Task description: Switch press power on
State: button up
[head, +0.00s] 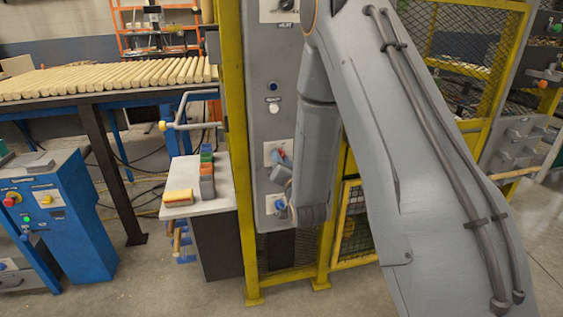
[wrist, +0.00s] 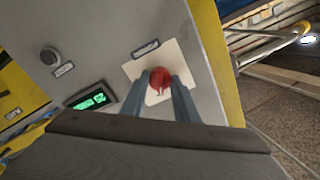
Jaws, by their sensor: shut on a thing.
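A red switch knob (wrist: 160,76) sits on a pale square plate (wrist: 172,58) on the grey control panel (wrist: 100,28) in the wrist view. My gripper (wrist: 161,82) is shut on the red knob, with one grey finger on each side of it. In the head view the knob (head: 279,155) shows low on the tall grey panel (head: 270,60), partly hidden by my arm. The label beside the plate is too small to read.
The wrist view shows a lit green display (wrist: 92,100) and a dark round button (wrist: 50,56) on the panel. Yellow guard posts (head: 234,120) flank it. A small table (head: 212,198) with coloured blocks stands to the left, near a blue control cabinet (head: 65,215).

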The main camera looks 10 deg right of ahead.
jog(key=shift+m, duration=0.7)
jog(key=o, duration=1.1)
jog(key=shift+c, duration=0.2)
jog(key=s+b, duration=0.1)
jog(key=s, duration=0.7)
jog(key=shift+b, duration=0.35)
jog(key=shift+w, duration=0.1)
